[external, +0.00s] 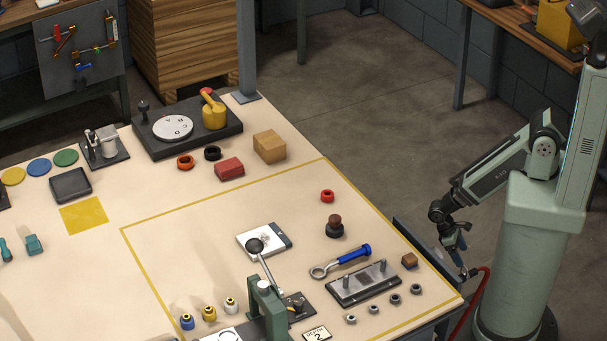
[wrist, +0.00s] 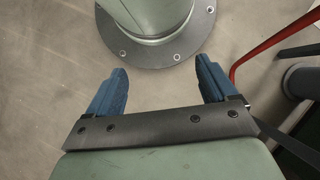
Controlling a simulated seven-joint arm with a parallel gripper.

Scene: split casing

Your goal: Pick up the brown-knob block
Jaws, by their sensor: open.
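A dark piece with a rounded brown knob on top (external: 335,222) stands upright on the table, inside the yellow outline. It looks like the brown-knob block; its base looks round and black. A small plain brown block (external: 410,260) lies nearer the table's right edge. My gripper (external: 461,262) hangs low beside the table's right edge, well right of both pieces. In the wrist view my gripper (wrist: 160,85) shows two blue fingers spread wide, with nothing between them. No task object shows in that view.
A blue-handled ring wrench (external: 342,260) and a dark plate with two pegs (external: 363,283) lie in front of the knob piece. A green lever press (external: 267,305) stands front left. A red hose (external: 479,300) runs beside my base.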

